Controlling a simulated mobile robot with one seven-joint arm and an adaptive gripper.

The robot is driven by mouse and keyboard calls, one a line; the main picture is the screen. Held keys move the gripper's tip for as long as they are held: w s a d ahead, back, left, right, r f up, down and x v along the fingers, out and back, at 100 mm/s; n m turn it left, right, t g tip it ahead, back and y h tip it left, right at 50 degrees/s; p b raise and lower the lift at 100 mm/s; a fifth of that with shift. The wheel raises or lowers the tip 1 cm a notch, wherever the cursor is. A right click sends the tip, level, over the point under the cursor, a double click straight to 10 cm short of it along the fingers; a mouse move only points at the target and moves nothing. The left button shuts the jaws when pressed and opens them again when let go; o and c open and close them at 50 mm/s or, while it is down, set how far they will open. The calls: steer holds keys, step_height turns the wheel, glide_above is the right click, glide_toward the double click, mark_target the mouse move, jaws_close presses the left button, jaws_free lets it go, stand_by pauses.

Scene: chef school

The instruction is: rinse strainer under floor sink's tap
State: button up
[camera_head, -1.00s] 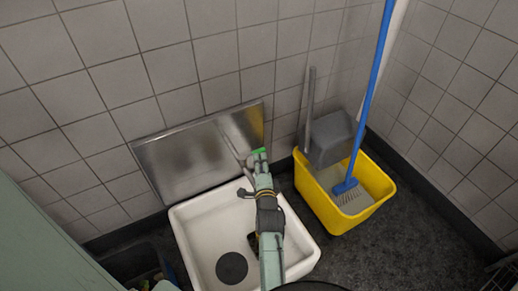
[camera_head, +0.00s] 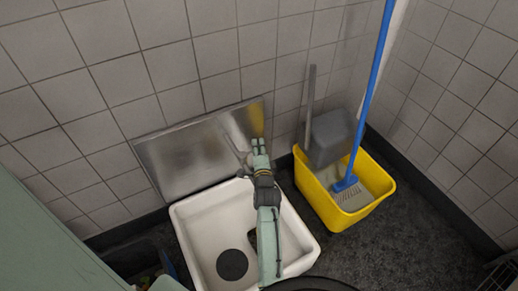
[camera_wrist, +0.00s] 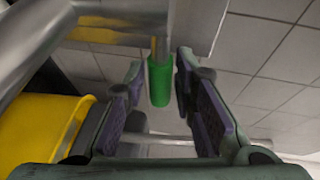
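The white floor sink (camera_head: 192,222) stands against the tiled wall, with a dark round drain (camera_head: 232,265) in its basin. The metal tap (camera_head: 236,152) is at its back. In the wrist view the tap's pipework (camera_wrist: 95,22) runs large at upper left, and a green handle (camera_wrist: 160,82) hangs from a metal rod. My gripper (camera_head: 260,144) is over the sink's back edge by the tap. In the wrist view its fingers (camera_wrist: 160,100) stand open either side of the green handle, with gaps. A dark item (camera_head: 253,239) in the basin is half hidden by my arm; I cannot tell whether it is the strainer.
A metal splash panel (camera_head: 185,160) lines the wall behind the sink. A yellow mop bucket (camera_head: 327,206) with a grey wringer (camera_head: 331,137) and a blue-handled brush (camera_head: 374,75) stands close right of it. A pale green surface (camera_head: 50,240) is at lower left. Dark floor (camera_head: 425,235) is free at right.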

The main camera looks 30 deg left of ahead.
jaws_close()
steer(key=shift+f, duration=0.1)
stand_by(0.5)
